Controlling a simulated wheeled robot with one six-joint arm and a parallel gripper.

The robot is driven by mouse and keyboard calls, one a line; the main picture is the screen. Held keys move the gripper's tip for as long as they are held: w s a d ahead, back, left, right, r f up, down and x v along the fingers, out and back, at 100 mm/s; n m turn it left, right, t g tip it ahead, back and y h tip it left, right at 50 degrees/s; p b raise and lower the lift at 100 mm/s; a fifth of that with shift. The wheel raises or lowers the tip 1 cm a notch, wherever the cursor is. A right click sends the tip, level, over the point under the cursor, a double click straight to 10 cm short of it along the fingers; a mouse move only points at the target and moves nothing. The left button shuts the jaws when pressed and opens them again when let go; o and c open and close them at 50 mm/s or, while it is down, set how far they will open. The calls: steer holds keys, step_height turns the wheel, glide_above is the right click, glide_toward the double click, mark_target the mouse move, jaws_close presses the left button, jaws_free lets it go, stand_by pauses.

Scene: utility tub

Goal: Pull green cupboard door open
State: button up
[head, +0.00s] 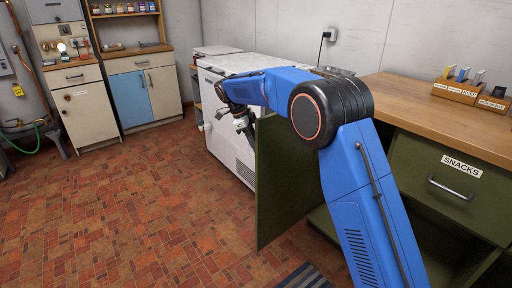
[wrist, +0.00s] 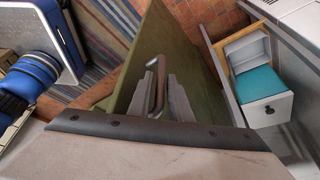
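The green cupboard door (head: 285,185) stands swung out from the wooden-topped counter, well open, with its broad face toward the head camera. In the wrist view the door (wrist: 185,50) lies beyond the fingers and its metal bar handle (wrist: 160,68) sits between them. My gripper (wrist: 158,92) has its grey fingers close on both sides of the handle and appears shut on it. In the head view my gripper (head: 243,122) is at the door's far side, and the handle is hidden there. The cupboard opening (head: 323,218) shows partly behind my arm.
A white chest unit (head: 225,142) stands just beyond the door. A green drawer labelled SNACKS (head: 436,178) is at the right, under the counter top (head: 420,112). A striped mat (head: 305,277) lies in front. The tiled floor (head: 130,210) at the left is clear.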

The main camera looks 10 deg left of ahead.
steer(key=v, duration=1.7)
steer(key=shift+a, duration=0.15)
steer(key=shift+r, duration=0.1)
